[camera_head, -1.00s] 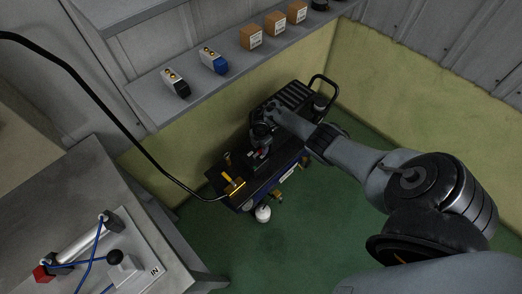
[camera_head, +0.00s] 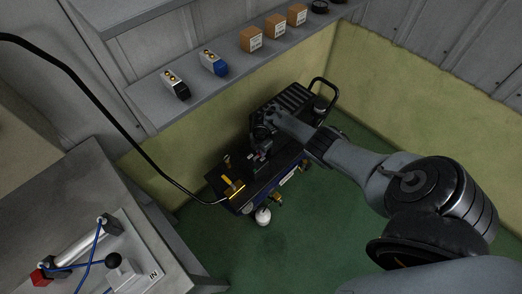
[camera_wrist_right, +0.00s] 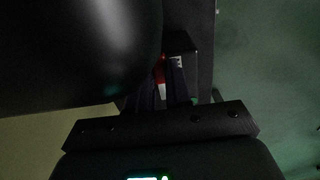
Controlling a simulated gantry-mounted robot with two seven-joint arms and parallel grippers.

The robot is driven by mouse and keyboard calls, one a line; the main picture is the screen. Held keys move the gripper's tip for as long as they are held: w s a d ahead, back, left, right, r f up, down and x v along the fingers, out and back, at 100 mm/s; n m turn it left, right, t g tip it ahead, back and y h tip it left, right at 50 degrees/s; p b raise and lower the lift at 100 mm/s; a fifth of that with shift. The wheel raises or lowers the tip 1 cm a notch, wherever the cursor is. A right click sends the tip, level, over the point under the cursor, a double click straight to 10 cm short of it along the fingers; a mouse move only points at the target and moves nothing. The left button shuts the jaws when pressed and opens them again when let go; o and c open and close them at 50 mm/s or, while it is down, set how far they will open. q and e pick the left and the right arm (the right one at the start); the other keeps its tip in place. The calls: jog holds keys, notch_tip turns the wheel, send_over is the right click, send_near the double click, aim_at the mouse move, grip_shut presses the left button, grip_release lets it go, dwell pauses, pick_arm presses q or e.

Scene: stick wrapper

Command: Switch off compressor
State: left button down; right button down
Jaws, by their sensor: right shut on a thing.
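The compressor (camera_head: 221,184) is a dark machine with a black top and a blue side. It stands on the green floor below the shelf. My right gripper (camera_head: 257,163) reaches down onto its top from the right. In the right wrist view the two dark fingers of my right gripper (camera_wrist_right: 163,84) are close together, shut on a small red switch (camera_wrist_right: 159,72) beside a black block with a pale label. The fingers hide most of the switch. The dark rounded body on the left of that view is close beside the fingers. My left gripper is not in view.
A black hose (camera_head: 113,124) runs to a brass fitting (camera_head: 233,189) on the compressor. A shelf (camera_head: 152,112) above holds small valves and cardboard boxes (camera_head: 251,40). A grey bench (camera_head: 60,195) stands at the left. Green floor is clear in front.

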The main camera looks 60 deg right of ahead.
jog(key=shift+s, duration=0.1)
jog(key=m+p, duration=0.2)
jog(key=shift+s+a+r+m, duration=0.15)
jog(key=shift+s+m, duration=0.15)
jog(key=shift+s, duration=0.1)
jog(key=shift+s+a+m+p, duration=0.25)
jog(key=shift+m+p, duration=0.45)
jog(key=shift+m, duration=0.2)
jog(key=m+p, duration=0.1)
jog(key=m, duration=0.1)
jog(key=s+a+m+p, duration=0.1)
jog(key=m, duration=0.1)
jog(key=shift+m+p, duration=0.3)
jog(key=shift+p, duration=0.05)
jog(key=m, duration=0.1)
jog(key=a+m+p, duration=0.1)
jog(key=m, duration=0.1)
jog(key=m+p, duration=0.1)
jog(key=shift+s+a, duration=0.25)
jog(key=shift+a, duration=0.1)
jog(key=shift+a+m+p, duration=0.3)
jog(key=shift+a+m, duration=0.1)
jog(key=shift+m, duration=0.8)
jog(key=shift+a+m+p, duration=0.25)
jog(key=shift+a+m, duration=0.1)
jog(key=shift+m, duration=0.85)
jog(key=shift+f, duration=0.2)
